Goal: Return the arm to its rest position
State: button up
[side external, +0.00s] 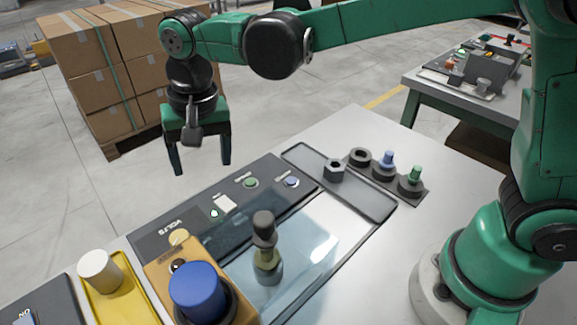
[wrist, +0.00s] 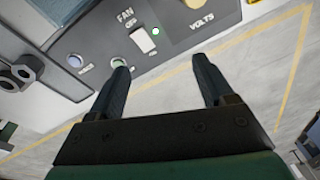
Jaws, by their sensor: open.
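My gripper (side external: 202,166) hangs from my green arm at the left of the side external view, fingers pointing down. Its two fingers are spread apart with nothing between them. It is above and beyond the far edge of the dark control panel (side external: 150,240), apart from it, over the floor in the picture. In the wrist view, the fingers of my gripper (wrist: 161,65) stand open with the panel's face (wrist: 95,45) beyond them. That face has a white FAN switch (wrist: 142,38), a lit green lamp (wrist: 155,30) and round buttons.
A clear sheet (side external: 315,245) with a dark knobbed handle (side external: 264,228) lies beside the panel. A blue knob (side external: 197,290), a white cylinder (side external: 100,270), a tray (side external: 372,203) with a hex nut (side external: 334,170) and a peg rack (side external: 415,190) share the bench. Boxes (side external: 95,65) stand behind.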

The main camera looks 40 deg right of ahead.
jog(key=s+d+n+t, duration=0.2)
jog(key=s+d, duration=0.2)
jog(key=d, duration=0.4)
jog(key=s+d+r+n+t, duration=0.1)
jog(key=s+d+n+t, duration=0.1)
jog(key=s+d, duration=0.3)
jog(key=d+t, duration=0.1)
jog(key=d, duration=0.3)
jog(key=shift+s+t+h, duration=0.25)
jog(key=shift+t+h, duration=0.05)
